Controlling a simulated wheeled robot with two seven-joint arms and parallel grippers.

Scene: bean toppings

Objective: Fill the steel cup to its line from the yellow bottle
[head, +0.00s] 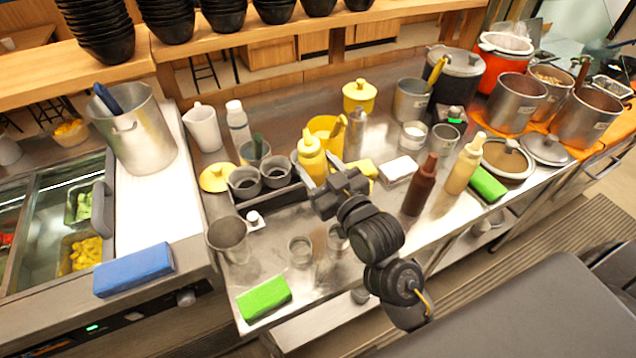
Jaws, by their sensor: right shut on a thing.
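The yellow bottle (312,157), a squeeze bottle with a pointed nozzle, stands roughly upright near the middle of the counter. My right gripper (322,188) is shut on it from the near side, and the fingers and wrist hide its lower part. I cannot tell whether its base touches the counter. A steel cup (229,240) stands at the front left of the counter, left of the gripper and apart from the bottle. No line or contents can be made out in it. My left gripper is not in view.
Small clear cups (300,251) stand between the steel cup and my right arm. A dark tray with grey cups (276,172) lies behind. A green sponge (264,299) lies at the front edge. Brown (420,186) and tan (465,164) bottles stand to the right.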

